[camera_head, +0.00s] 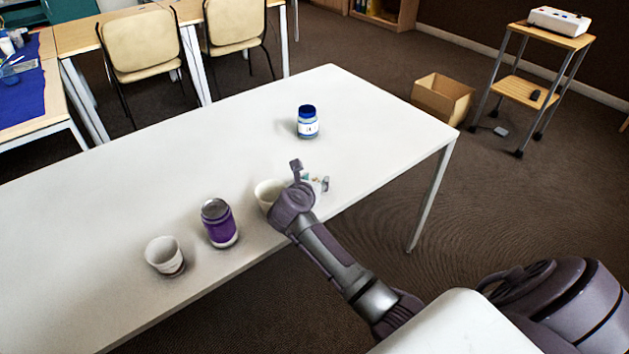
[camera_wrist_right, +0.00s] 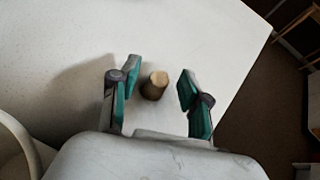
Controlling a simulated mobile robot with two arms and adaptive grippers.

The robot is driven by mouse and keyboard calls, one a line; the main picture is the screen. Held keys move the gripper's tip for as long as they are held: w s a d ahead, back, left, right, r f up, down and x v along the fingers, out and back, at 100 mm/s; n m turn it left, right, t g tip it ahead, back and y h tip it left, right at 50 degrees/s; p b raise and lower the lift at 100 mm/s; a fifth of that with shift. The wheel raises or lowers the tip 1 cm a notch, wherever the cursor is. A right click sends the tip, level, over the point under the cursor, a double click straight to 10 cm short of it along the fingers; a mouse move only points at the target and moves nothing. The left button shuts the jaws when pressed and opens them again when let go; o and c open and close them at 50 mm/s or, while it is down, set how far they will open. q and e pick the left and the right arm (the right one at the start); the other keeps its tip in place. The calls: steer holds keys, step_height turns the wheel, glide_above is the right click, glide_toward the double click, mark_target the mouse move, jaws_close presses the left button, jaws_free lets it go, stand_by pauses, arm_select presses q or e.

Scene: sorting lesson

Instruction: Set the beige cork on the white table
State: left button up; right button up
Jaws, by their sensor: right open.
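The beige cork (camera_wrist_right: 154,86) shows in the right wrist view, upright on the white table (camera_wrist_right: 200,30), between the two fingers of my right gripper (camera_wrist_right: 159,74). The fingers are open, with a visible gap on each side of the cork. In the head view my right gripper (camera_head: 316,183) is low over the near edge of the white table (camera_head: 370,125), partly behind my own wrist. I cannot make out the cork in that view. My left gripper is not in view.
A white cup (camera_head: 264,192) stands just left of my right wrist. A purple jar (camera_head: 219,224) and another white cup (camera_head: 163,256) stand farther left. A blue-lidded jar (camera_head: 307,123) stands beyond the gripper. The table's right part is clear.

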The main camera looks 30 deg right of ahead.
steer(key=v, duration=1.2)
steer(key=shift+w+r, duration=0.1)
